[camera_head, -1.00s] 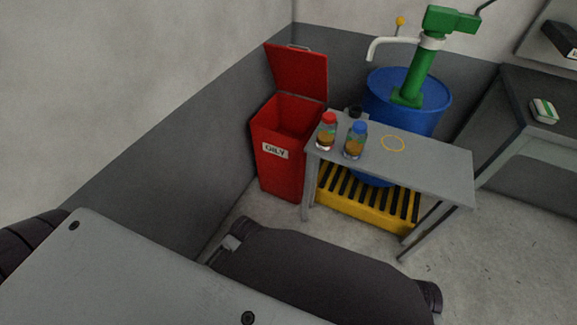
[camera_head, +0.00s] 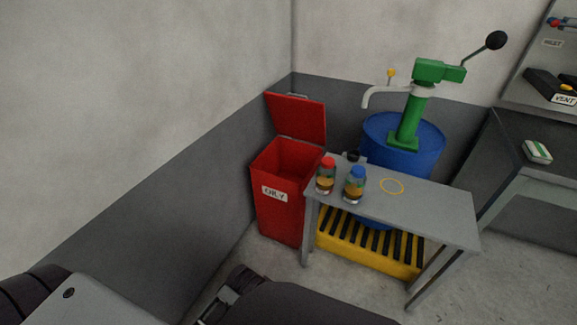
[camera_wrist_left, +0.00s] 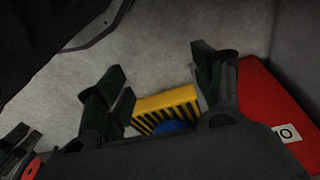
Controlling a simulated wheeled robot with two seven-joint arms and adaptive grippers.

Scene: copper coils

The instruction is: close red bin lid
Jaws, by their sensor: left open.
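The red bin (camera_head: 277,210) with a white "OILY" label stands against the grey wall, left of the small table. Its red lid (camera_head: 298,118) is open, raised at the back of the bin, with a thin handle on its top edge. My right gripper is not in view.
A grey table (camera_head: 430,207) beside the bin holds a red-capped jar (camera_head: 325,178), a blue-capped jar (camera_head: 354,186) and a dark-capped one. Behind it a blue drum (camera_head: 425,150) with a green pump stands at a yellow grate (camera_head: 370,245). Floor in front is partly clear.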

